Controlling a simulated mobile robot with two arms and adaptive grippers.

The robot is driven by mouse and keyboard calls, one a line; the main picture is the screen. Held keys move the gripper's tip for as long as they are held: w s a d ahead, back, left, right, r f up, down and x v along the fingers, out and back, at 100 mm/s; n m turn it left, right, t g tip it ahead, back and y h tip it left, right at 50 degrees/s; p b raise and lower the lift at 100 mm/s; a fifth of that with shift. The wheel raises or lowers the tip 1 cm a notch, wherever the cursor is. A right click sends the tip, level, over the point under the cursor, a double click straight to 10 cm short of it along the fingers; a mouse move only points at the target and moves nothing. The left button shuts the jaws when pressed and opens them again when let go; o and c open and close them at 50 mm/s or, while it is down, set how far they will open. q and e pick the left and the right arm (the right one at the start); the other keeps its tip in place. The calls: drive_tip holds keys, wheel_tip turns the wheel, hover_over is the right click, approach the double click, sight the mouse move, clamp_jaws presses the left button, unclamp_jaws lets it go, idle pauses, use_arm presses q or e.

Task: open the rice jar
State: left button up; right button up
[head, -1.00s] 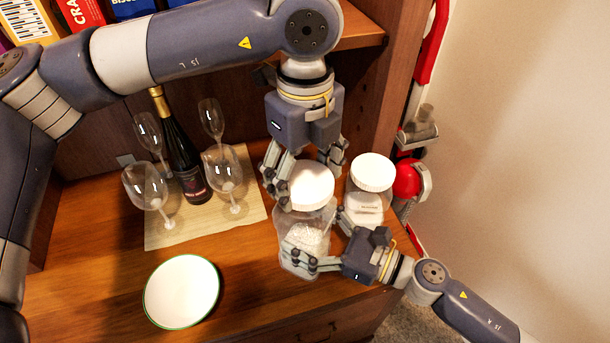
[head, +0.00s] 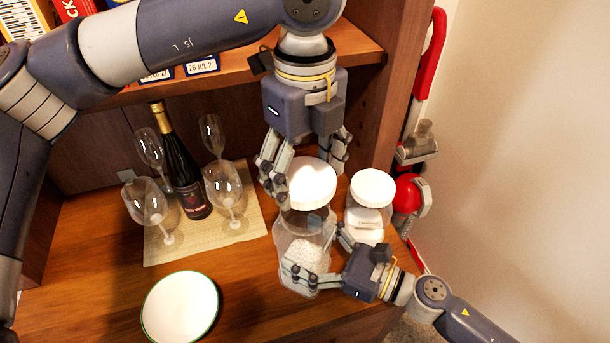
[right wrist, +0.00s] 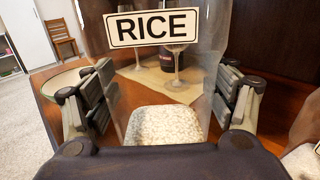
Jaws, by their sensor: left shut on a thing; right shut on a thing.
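The rice jar (head: 296,243) is clear and stands upright on the wooden counter, partly filled with white rice (head: 305,257). Its RICE label (right wrist: 153,27) shows in the right wrist view. My left gripper (head: 308,186) points down from above and is shut on the round white lid (head: 312,180). The lid appears raised a little above the jar's mouth. My right gripper (head: 314,258) is shut around the jar's body from the lower right. Its fingers (right wrist: 165,103) flank the jar in the right wrist view. The jar's far side is hidden.
Another white-lidded jar (head: 372,188) stands close on the right. A dark bottle (head: 184,170) and several wine glasses (head: 222,185) stand on a beige mat (head: 195,245) to the left. A white green-rimmed plate (head: 180,307) lies in front. A shelf (head: 240,70) crosses above.

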drive_tip(key=o, duration=2.1)
drive_tip(key=shift+o, duration=0.2)
drive_tip(key=shift+d, duration=0.15)
drive_tip(key=v, duration=1.1)
drive_tip(key=shift+s+d, duration=0.2)
drive_tip(key=shift+d, duration=0.15)
